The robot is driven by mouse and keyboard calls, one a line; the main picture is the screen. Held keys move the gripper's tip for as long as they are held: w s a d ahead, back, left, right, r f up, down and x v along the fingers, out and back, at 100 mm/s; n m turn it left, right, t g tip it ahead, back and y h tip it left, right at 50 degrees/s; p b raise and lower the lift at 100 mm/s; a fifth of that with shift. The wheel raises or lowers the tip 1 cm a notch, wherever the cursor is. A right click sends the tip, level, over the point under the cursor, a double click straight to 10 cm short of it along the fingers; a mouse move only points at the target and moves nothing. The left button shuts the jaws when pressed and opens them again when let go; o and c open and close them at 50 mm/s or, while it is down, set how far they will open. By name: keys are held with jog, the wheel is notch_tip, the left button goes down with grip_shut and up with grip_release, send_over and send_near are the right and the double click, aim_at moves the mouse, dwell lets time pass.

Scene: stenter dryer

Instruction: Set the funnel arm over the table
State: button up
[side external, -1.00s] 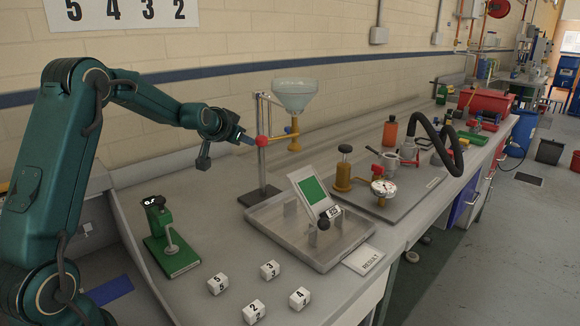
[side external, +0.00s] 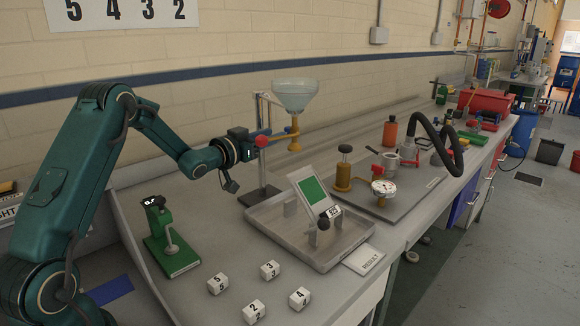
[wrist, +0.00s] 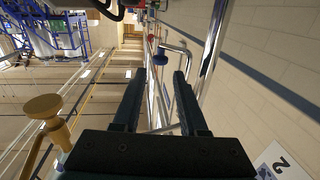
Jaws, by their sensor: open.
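Contact cannot be told. In the wrist view my gripper (wrist: 158,78) has its fingers apart, with a blue ball (wrist: 160,59) and metal rods beyond.
A shallow tray (side external: 262,222) with a green-faced panel (side external: 313,190) stands in front of the post. A green device (side external: 170,240) and several numbered cubes (side external: 217,284) are at the front. A plate with gauge (side external: 383,188) and black hose (side external: 440,135) lies right.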

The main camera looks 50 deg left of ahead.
aim_at(286, 129)
jog(key=shift+w+a, duration=0.2)
jog(key=shift+w, duration=1.1)
jog(key=shift+w+a, duration=0.15)
jog(key=shift+w, duration=1.1)
grip_shut()
